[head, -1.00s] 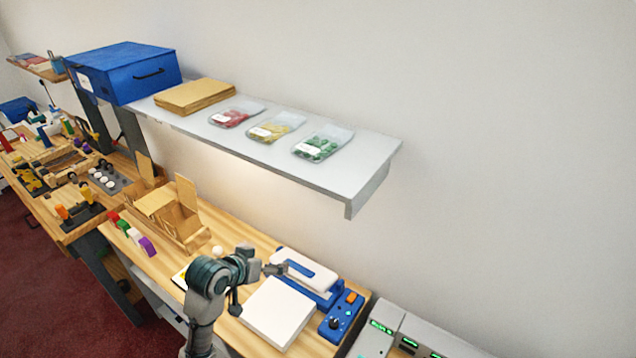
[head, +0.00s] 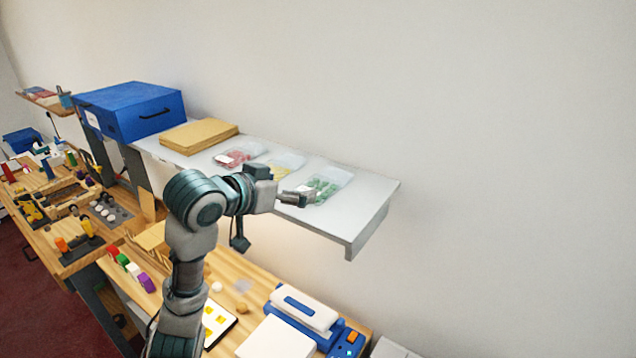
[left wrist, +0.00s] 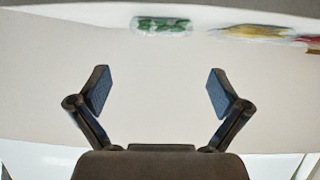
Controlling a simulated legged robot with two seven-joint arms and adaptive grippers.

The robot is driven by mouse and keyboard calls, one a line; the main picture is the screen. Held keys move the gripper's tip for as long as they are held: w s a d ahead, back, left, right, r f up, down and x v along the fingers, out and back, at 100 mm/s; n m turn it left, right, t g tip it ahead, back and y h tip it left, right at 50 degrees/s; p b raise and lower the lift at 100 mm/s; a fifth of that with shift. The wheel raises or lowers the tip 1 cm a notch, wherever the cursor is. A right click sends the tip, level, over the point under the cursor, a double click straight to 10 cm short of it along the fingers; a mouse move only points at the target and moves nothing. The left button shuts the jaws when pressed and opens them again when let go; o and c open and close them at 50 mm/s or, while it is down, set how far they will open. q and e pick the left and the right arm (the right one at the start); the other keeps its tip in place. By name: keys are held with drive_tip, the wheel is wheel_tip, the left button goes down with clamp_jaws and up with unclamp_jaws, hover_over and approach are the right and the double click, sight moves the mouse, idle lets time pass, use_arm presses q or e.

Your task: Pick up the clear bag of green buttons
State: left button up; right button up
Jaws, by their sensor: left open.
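The clear bag of green buttons (head: 326,184) lies flat on the grey shelf (head: 365,208), the rightmost of three bags. My left gripper (head: 300,196) is at the shelf's front edge, overlapping the near left part of the bag in the head view. In the left wrist view the gripper (left wrist: 159,92) is open and empty, its two blue-padded fingers wide apart. The green bag (left wrist: 161,26) shows there ahead of the fingers, near the top, apart from them. My right gripper is not in view.
A bag of yellow buttons (head: 284,162) and a bag of red buttons (head: 238,152) lie to the left. Brown envelopes (head: 198,135) and a blue box (head: 130,108) stand further left on the shelf. Below is a wooden bench (head: 250,270) with a blue and white device (head: 305,308).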

sight(318, 184)
use_arm(q)
drive_tip(key=p+x, duration=0.1)
drive_tip(key=x, duration=0.3)
drive_tip(key=shift+w+d, duration=0.15)
drive_tip(key=shift+d, duration=0.25)
drive_tip(key=p+x, duration=0.1)
drive_tip(key=x, duration=0.1)
drive_tip(key=p+x, duration=0.1)
drive_tip(key=x, duration=0.1)
drive_tip(key=shift+w+a+f, duration=0.15)
drive_tip(key=shift+w+f, duration=0.3)
drive_tip(key=shift+w, duration=0.05)
drive_tip(key=shift+d, duration=0.2)
drive_tip(key=c, duration=1)
drive_tip(key=shift+c, duration=0.2)
